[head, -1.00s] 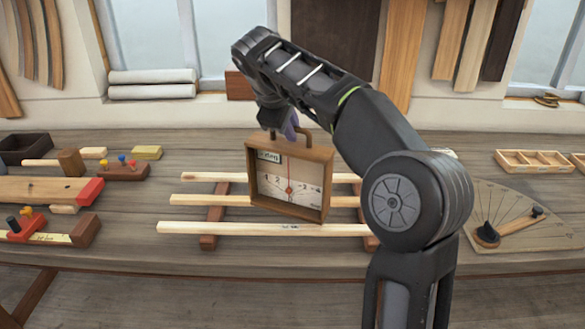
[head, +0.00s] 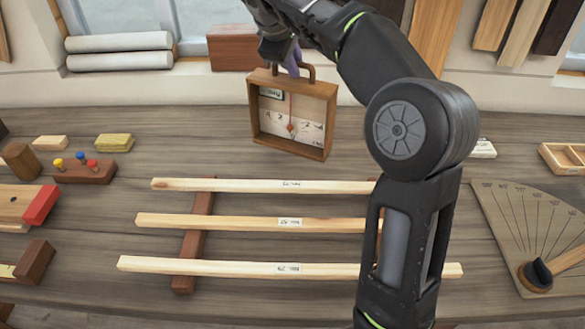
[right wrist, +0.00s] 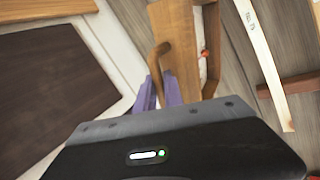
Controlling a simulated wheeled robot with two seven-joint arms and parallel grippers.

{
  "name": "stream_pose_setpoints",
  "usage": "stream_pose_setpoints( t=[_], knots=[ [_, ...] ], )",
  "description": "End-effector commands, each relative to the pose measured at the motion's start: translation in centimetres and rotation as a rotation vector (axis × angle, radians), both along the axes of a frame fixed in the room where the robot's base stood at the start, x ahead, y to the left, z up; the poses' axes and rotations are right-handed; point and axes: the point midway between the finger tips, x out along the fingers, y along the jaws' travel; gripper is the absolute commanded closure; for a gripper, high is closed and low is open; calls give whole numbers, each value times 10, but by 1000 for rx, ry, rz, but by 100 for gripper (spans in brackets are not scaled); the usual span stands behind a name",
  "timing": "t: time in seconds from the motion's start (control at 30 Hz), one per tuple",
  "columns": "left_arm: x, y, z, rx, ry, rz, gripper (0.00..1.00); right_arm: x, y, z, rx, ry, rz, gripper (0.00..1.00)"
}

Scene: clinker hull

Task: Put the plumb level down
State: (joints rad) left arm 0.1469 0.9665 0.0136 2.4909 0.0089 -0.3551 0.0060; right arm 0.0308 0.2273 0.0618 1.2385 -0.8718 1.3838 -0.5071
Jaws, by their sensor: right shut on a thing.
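The plumb level (head: 292,115) is a square wooden frame with a white dial face, a red pointer and a wooden handle on top. In the head view it hangs upright behind the rack of strips, over the back part of the bench. My right gripper (head: 288,66) is shut on its handle. In the right wrist view the purple fingers (right wrist: 165,90) are at the handle, and the wooden frame (right wrist: 183,55) shows beyond them. Whether its base touches the bench, I cannot tell. My left gripper is not in view.
Three pale strips (head: 250,223) lie across brown bearers on the bench. A pegged block (head: 85,172) and a yellow block (head: 114,143) are at left. A fan-shaped angle board (head: 530,225) is at right. Bench behind the strips is clear at left of the level.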

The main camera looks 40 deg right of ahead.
Motion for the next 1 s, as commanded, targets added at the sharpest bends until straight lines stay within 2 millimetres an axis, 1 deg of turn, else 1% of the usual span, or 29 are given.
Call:
stream_pose_setpoints(
  t=[0.3,0.4,0.47,0.7,0.8,1.0],
  knots=[
    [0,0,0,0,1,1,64,0,0,1,-1,-2,0,100],
    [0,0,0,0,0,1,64,0,0,-1,0,-1,1,100],
    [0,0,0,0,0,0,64,0,0,-7,-1,0,-1,100],
    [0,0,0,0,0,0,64,-1,0,-47,-1,1,-1,100],
    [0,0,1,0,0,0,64,0,0,-58,0,0,0,100],
    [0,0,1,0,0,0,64,0,0,-61,-1,-3,0,100]
  ],
)
